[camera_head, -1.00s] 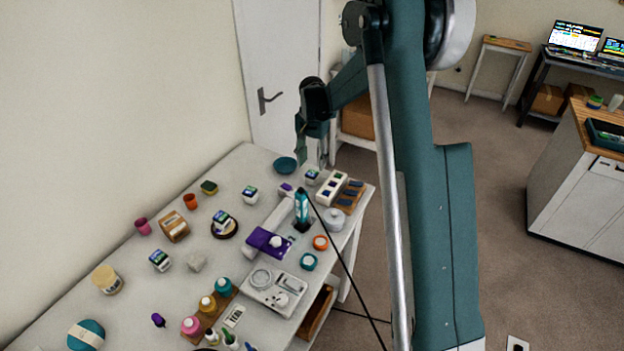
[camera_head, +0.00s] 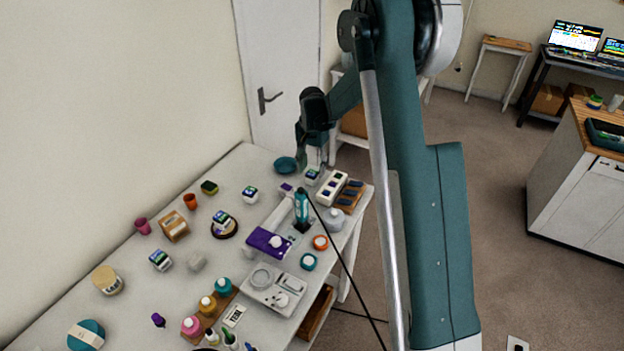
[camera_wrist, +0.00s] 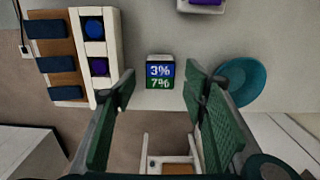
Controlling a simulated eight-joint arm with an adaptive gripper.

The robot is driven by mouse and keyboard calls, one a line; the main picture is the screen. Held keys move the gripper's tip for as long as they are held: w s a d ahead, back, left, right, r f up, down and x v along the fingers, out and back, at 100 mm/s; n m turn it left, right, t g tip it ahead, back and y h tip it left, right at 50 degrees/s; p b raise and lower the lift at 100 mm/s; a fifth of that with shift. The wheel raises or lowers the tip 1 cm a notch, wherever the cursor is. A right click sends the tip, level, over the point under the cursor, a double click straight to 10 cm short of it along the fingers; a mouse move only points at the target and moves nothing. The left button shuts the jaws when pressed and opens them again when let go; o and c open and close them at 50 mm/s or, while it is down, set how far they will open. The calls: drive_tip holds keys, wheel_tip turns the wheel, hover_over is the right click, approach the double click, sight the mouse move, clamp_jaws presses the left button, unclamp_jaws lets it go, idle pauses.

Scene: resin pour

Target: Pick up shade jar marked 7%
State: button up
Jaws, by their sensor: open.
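A small jar (camera_wrist: 160,72) with a blue "3%" band and a green "7%" band sits near the table edge in the wrist view. In the head view this jar (camera_head: 311,175) stands between the teal bowl and the white box. My gripper (camera_wrist: 160,90) is open and empty. In the wrist view its green fingers lie to either side below the jar, not touching it. In the head view my gripper (camera_head: 312,157) hangs above the table's far end, near the jar. Similar jars (camera_head: 250,194) stand elsewhere on the table; their labels are too small to read.
A teal bowl (camera_wrist: 240,84) lies right of the jar in the wrist view. A white box with blue and purple wells (camera_wrist: 97,50) and a brown rack with dark blue bars (camera_wrist: 60,60) lie left. A purple-topped item (camera_wrist: 205,3) is at the top edge.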

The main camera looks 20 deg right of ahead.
sight(312, 173)
drive_tip(key=shift+f, duration=2.15)
drive_tip(key=c, duration=1)
